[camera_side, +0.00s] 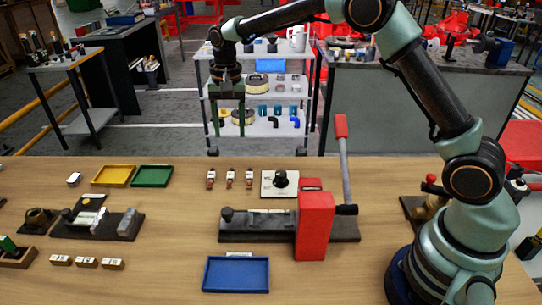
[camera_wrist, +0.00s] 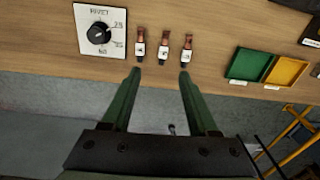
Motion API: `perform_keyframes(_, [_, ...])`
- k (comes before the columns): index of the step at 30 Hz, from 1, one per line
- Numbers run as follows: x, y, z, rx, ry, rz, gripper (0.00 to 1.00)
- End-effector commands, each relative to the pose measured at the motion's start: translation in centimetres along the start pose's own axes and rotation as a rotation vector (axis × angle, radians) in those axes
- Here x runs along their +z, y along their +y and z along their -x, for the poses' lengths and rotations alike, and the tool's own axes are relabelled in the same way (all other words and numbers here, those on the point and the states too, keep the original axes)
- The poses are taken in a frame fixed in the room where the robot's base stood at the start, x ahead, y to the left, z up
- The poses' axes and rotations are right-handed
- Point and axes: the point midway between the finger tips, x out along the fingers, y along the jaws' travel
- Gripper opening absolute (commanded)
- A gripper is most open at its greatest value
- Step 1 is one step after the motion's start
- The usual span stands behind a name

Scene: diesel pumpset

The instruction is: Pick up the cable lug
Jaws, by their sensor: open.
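Three small copper-coloured pieces with white labels, which look like the cable lugs, stand in a row on the wooden table: the left one (camera_side: 211,178), the middle one (camera_side: 230,178) and the right one (camera_side: 249,179). In the wrist view they show just beyond my fingertips, with the middle lug (camera_wrist: 163,48) roughly in line with the gap. My gripper (camera_side: 229,132) points down with its green fingers apart and nothing between them. It hangs above and behind the row, apart from it. The open fingers also show in the wrist view (camera_wrist: 160,73).
A dial plate marked RIVET (camera_wrist: 98,33) lies beside the lugs. A red-bodied lever press (camera_side: 315,225) stands in front. Yellow (camera_side: 113,176) and green (camera_side: 153,176) trays lie left, a blue tray (camera_side: 236,274) near the front.

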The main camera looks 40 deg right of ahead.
Motion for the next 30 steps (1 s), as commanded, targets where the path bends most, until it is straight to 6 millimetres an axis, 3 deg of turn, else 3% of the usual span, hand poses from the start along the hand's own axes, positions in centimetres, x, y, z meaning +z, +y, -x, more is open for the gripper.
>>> perform_keyframes(1, [-0.1, -0.4, -1.1, 0.011, -0.010, -0.018, 0.60])
perform_keyframes(6, [-0.3, -1.0, -2.7, 0.028, -0.023, -0.054, 0.60])
perform_keyframes(18, [-0.1, -0.9, -8.5, 0.030, -0.025, -0.058, 0.60])
perform_keyframes(26, [-0.1, -0.9, -10.3, 0.029, -0.025, -0.057, 0.60])
perform_keyframes(30, [-0.2, -0.9, -12.4, 0.031, -0.026, -0.057, 0.60])
